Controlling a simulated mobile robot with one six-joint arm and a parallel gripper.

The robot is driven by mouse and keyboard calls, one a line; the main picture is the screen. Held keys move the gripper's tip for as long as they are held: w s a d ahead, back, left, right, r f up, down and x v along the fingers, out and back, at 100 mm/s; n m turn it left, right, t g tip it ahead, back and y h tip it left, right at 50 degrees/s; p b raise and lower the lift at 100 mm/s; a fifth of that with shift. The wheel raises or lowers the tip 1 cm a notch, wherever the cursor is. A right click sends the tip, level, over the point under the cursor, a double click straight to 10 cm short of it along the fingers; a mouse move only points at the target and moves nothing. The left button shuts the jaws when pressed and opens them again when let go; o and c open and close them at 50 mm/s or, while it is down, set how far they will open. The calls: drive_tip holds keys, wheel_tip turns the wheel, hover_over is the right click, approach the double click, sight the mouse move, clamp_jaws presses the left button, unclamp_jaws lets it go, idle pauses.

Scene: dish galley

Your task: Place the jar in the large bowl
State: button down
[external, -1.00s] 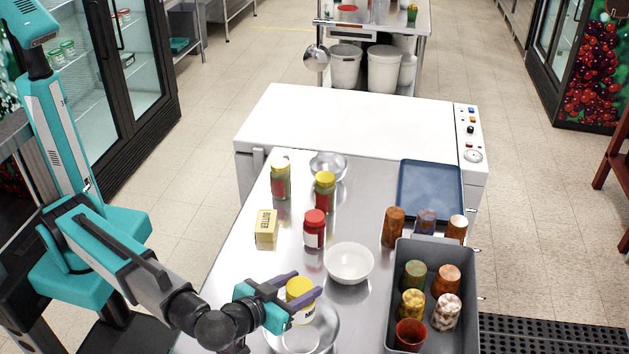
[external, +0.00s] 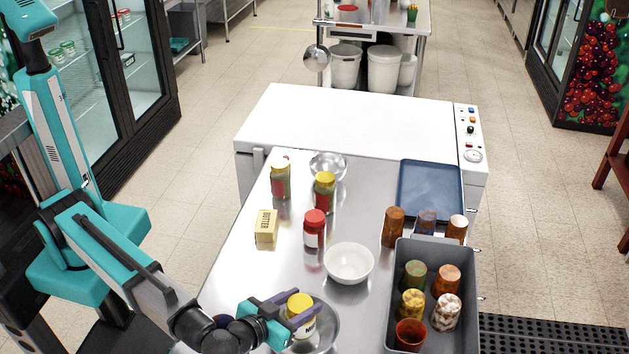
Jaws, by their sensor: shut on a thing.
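A jar with a yellow lid and pale label (external: 301,318) is between the fingers of my gripper (external: 296,312), which is shut on it. The jar is over the large metal bowl (external: 331,338) at the near edge of the steel table. From this angle I cannot tell whether the jar touches the bowl's inside. My gripper and the jar hide part of the bowl, and the picture's lower edge is close to its near rim.
A white bowl (external: 349,264) stands just behind. A red-lidded jar (external: 315,229), a butter block (external: 265,226), two yellow-lidded jars (external: 325,192) and a small metal bowl (external: 328,166) stand farther back. A grey bin (external: 455,256) with several cups is on the right, near a blue tray (external: 430,189).

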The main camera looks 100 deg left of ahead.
drive_tip(key=shift+f+p, duration=0.5)
drive_tip(key=shift+f, duration=1.3)
drive_tip(key=shift+f, duration=0.2)
drive_tip(key=c, duration=0.9)
unclamp_jaws()
drive_tip(key=shift+r, duration=0.25)
drive_tip(key=shift+s+d, duration=0.15)
drive_tip(key=shift+d, duration=0.25)
drive_tip(key=b+v, duration=0.3)
drive_tip(key=v, duration=0.8)
drive_tip(key=shift+s+b, duration=0.15)
drive_tip(key=shift+b, duration=0.2)
